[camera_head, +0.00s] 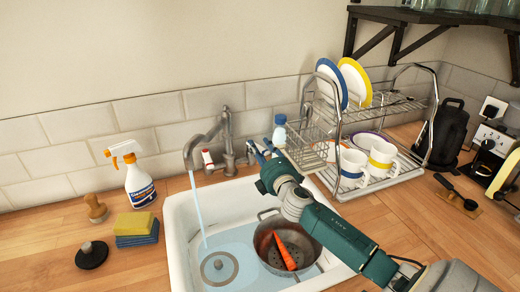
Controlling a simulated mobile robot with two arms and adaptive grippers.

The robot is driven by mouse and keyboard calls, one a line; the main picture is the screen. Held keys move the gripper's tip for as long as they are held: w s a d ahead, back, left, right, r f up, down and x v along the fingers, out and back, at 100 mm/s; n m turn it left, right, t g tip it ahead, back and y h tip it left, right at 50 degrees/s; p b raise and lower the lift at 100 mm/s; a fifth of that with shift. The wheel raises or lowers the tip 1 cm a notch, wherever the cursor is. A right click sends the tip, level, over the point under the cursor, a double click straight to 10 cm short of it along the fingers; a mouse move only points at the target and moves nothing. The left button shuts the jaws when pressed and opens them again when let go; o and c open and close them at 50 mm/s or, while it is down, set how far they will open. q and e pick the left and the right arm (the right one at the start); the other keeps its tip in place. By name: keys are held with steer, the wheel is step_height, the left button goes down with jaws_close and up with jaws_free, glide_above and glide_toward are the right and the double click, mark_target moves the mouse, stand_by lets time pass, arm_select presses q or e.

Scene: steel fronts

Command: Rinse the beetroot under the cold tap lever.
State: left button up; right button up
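A chrome tap (226,135) stands behind the white sink (180,222), and a stream of water (197,205) runs from its spout into the basin. A red-marked lever (207,158) is on the tap's left side. My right gripper (262,149) is just right of the tap, its two fingers apart with nothing seen between them; whether it touches a lever there is unclear. A metal colander (264,240) sits in the sink, partly behind my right arm, with an orange carrot-like piece (284,250) in it. I see no beetroot. My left gripper is not in view.
A spray bottle (137,178), sponges (136,229), a brush (96,208) and a black stopper (91,254) are left of the sink. A dish rack (388,113) with plates and mugs stands right. A small bottle (279,131) is behind my gripper. The front right counter is partly clear.

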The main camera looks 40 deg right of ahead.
steer(key=shift+s+a, duration=0.1)
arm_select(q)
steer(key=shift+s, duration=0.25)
arm_select(e)
steer(key=v, duration=1.1)
steer(key=shift+s, duration=0.35)
steer(key=shift+r, duration=0.1)
